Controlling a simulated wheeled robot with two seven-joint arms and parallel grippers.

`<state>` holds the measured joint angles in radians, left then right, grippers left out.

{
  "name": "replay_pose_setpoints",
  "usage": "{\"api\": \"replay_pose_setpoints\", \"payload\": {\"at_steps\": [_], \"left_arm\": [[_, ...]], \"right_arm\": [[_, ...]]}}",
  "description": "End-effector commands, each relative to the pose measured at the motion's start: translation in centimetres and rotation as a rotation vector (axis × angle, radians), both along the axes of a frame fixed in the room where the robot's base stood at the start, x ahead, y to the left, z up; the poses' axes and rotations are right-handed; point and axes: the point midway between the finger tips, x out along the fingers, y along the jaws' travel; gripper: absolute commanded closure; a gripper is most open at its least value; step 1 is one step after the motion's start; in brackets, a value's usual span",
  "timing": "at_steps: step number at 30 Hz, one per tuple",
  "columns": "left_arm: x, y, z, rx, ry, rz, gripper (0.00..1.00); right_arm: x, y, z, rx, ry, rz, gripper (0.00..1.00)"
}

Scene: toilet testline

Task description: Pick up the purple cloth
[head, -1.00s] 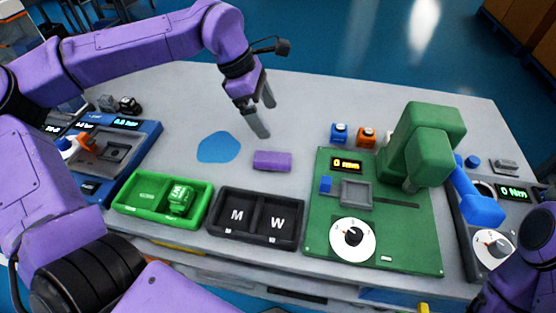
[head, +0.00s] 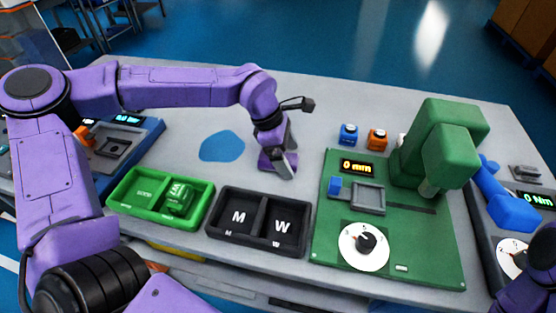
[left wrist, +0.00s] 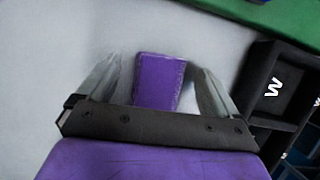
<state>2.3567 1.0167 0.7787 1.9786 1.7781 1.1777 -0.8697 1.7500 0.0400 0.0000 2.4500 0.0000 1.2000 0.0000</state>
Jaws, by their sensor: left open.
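The purple cloth (left wrist: 160,82) is a small folded block on the grey table. In the left wrist view it lies between the two fingers of my left gripper (left wrist: 158,92), with a gap on each side. In the head view my left gripper (head: 281,165) points down at the table behind the black bin, and the purple cloth (head: 264,160) is mostly hidden by it. The gripper is open. My right gripper is not in view; only part of my right arm shows at the lower right edge.
A black bin marked M and W (head: 258,222) and a green bin (head: 137,191) stand in front. A green test station (head: 420,245) is to the right. A flat blue patch (head: 222,146) lies left of the gripper. Small blue (head: 348,134) and orange (head: 377,139) items sit behind.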

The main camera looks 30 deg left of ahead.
Motion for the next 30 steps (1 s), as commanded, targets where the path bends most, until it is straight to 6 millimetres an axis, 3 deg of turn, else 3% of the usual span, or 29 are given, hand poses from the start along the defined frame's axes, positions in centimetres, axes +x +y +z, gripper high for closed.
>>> {"api": "replay_pose_setpoints", "payload": {"at_steps": [7, 12, 23, 29, 30], "left_arm": [[0.0, -0.1, -0.3, -0.001, -0.001, 0.000, 0.10], [0.0, -0.1, -0.3, -0.001, -0.001, 0.000, 0.65], [0.1, -0.1, 0.2, 0.000, -0.002, 0.001, 0.66], [0.1, -0.1, 3.3, 0.000, -0.007, 0.000, 0.66], [-0.7, 0.3, 4.1, -0.003, -0.006, 0.001, 0.66]], "right_arm": [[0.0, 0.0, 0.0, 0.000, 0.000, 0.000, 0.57], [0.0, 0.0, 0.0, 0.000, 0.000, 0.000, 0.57], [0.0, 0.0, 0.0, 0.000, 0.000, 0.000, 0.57], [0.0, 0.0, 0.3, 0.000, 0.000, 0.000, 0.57], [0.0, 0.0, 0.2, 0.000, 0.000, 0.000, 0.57]]}}
